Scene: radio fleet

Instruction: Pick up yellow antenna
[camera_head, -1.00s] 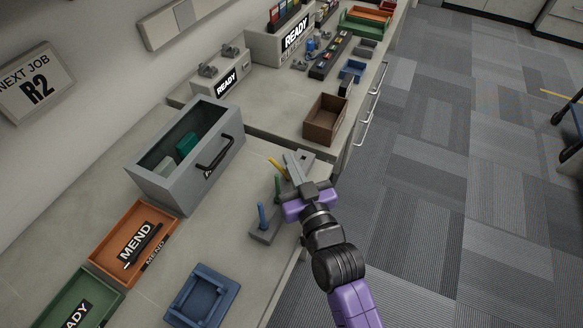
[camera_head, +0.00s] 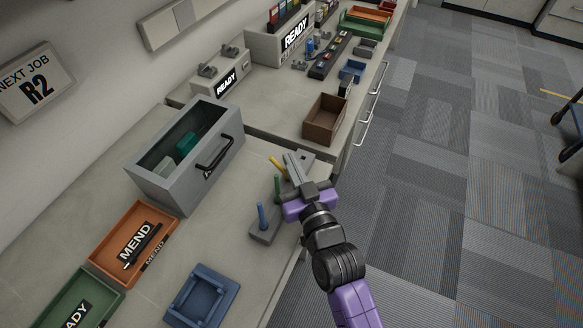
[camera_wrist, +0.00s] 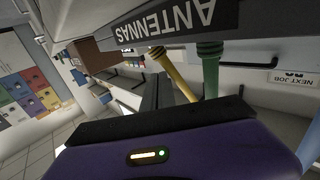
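The yellow antenna (camera_head: 277,168) stands tilted in the grey antenna rack (camera_head: 263,236) on the counter. In the wrist view the yellow antenna (camera_wrist: 172,72) is just right of my fingers, under the rack's "ANTENNAS" label. A green antenna (camera_head: 277,187) and a blue antenna (camera_head: 262,215) stand in the same rack; the green antenna also shows in the wrist view (camera_wrist: 210,70). My gripper (camera_head: 289,157) is beside the yellow antenna, on its right in the head view. Its two fingers look close together, with no antenna visible between them. Part of the rack is hidden behind my gripper.
A grey open-topped box with a black handle (camera_head: 214,155) stands left of the rack. A brown bin (camera_head: 322,124) is beyond it. An orange MEND tray (camera_head: 107,252) and a blue tray (camera_head: 222,284) lie nearer.

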